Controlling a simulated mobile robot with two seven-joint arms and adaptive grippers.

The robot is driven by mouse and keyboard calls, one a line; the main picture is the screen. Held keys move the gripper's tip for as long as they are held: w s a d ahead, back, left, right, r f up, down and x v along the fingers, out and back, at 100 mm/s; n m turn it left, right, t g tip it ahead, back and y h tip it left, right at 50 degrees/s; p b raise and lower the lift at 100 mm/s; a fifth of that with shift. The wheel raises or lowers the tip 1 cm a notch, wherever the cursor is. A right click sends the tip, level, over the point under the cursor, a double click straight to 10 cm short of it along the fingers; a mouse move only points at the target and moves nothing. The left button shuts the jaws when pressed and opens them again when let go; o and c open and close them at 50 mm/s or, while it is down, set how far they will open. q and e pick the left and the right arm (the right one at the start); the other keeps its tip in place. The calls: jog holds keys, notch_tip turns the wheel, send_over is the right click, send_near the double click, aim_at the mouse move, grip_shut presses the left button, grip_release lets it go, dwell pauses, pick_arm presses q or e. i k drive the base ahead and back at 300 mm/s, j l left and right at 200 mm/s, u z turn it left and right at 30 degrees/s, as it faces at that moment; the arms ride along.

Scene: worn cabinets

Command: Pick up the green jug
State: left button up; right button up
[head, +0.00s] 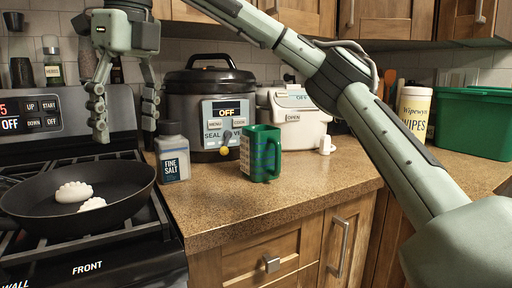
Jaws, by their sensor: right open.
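The green jug (264,153) stands upright on the brown counter, in front of the pressure cooker, with a printed label on its left side and its handle at the right front. My right gripper (126,131) is open and empty, with its fingers pointing down at the upper left, over the back of the stove and left of the jug. It is well apart from the jug. Its arm comes in from the right and passes high across the counter. My left gripper is not in view.
A fine salt bottle (172,158) and a pressure cooker (212,105) stand close to the jug. Behind are a white appliance (295,118), a small white cup (326,145), a wipes tub (413,110) and a green bin (475,122). A black pan (40,218) sits on the stove. The counter front is clear.

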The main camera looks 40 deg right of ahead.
aim_at(260, 145)
jog(key=z, duration=1.3)
